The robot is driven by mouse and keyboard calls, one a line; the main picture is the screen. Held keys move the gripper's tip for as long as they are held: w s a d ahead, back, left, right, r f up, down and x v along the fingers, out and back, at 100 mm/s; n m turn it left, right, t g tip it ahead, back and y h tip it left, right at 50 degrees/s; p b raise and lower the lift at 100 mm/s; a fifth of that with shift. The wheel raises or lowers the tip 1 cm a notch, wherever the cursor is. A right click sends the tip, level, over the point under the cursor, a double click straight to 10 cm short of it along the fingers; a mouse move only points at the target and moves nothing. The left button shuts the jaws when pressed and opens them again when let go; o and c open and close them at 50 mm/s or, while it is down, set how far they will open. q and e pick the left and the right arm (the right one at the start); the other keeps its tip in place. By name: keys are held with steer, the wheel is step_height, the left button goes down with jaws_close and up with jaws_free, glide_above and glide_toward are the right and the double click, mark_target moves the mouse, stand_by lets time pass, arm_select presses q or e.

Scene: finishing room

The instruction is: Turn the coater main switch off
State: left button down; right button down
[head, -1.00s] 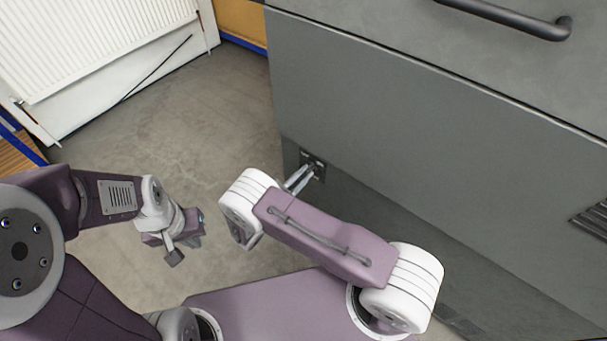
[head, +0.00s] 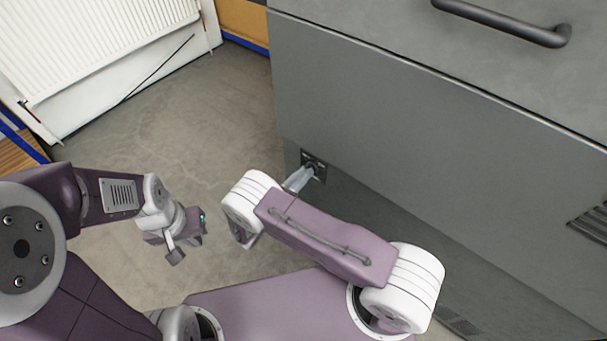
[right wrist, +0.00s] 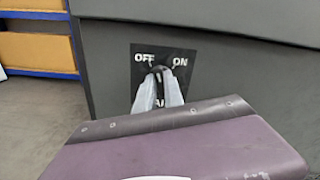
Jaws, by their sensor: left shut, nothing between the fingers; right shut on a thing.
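The coater main switch is on a black plate (head: 321,164) low on the left part of the grey cabinet front. In the right wrist view the plate (right wrist: 184,62) reads OFF at upper left and ON at upper right. The dark switch knob (right wrist: 159,73) is between the fingertips of my right gripper (right wrist: 158,88), which is shut on it. The fingers hide much of the knob and the label below, and I cannot tell exactly which way it points. In the head view my right gripper (head: 302,177) reaches the plate. My left gripper (head: 192,238) is shut and empty, above the floor.
The grey cabinet (head: 420,130) fills the right side, with a dark bar handle (head: 505,24) at the top and a vent slot at the right edge. A white radiator (head: 90,45) stands at the back left. Bare floor (head: 200,130) lies between.

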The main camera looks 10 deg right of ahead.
steer(key=n, duration=0.4)
steer(key=shift+f+n, duration=0.1)
steer(key=shift+n, duration=0.6)
steer(key=c, duration=1.4)
jaws_free()
steer(key=shift+w, duration=0.1)
steer(key=shift+c, duration=0.2)
